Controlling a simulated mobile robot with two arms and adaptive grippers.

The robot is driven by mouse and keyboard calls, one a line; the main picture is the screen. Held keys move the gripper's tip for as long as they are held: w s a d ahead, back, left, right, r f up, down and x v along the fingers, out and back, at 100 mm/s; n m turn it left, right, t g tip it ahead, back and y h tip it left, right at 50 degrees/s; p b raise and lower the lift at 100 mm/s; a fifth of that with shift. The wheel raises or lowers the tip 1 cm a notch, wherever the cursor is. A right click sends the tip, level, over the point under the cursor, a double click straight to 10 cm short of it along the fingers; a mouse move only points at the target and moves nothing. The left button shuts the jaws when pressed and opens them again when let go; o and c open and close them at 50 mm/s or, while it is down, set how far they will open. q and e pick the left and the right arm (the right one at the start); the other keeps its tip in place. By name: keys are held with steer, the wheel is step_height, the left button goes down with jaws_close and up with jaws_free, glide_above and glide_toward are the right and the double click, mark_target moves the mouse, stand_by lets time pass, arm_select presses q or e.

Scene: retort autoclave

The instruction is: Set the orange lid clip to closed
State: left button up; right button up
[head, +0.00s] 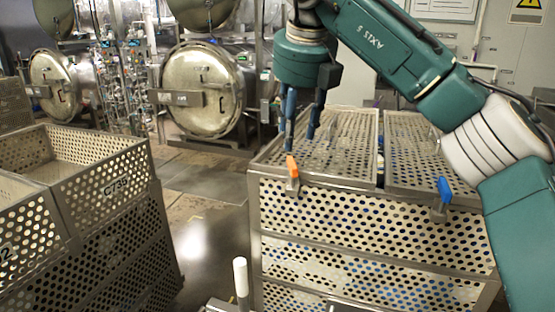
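The orange lid clip (292,168) sits on the front top edge of the perforated metal crate stack (370,222), near its left corner. Its orange tab stands up above the rim, with a metal part below on the front face. My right gripper (299,142) points down just above and behind the orange clip. Its two blue-tipped fingers are apart with nothing between them. The left finger is close to the clip's top; I cannot tell whether it touches. My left gripper is not in view.
A blue clip (443,190) sits further right on the same crate edge. Mesh lids (340,135) cover the crate. Another perforated crate stack (90,215) stands at the left, with open floor (205,215) between. Round autoclave doors (203,90) are behind.

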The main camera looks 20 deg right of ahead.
mark_target(292, 167)
steer(key=p+x, duration=0.1)
steer(key=x, duration=0.3)
steer(key=p+x, duration=0.2)
steer(key=x, duration=0.3)
steer(key=shift+d+f, duration=0.1)
steer(key=shift+d, duration=0.1)
steer(key=shift+w+f, duration=0.2)
steer(key=shift+f, duration=0.45)
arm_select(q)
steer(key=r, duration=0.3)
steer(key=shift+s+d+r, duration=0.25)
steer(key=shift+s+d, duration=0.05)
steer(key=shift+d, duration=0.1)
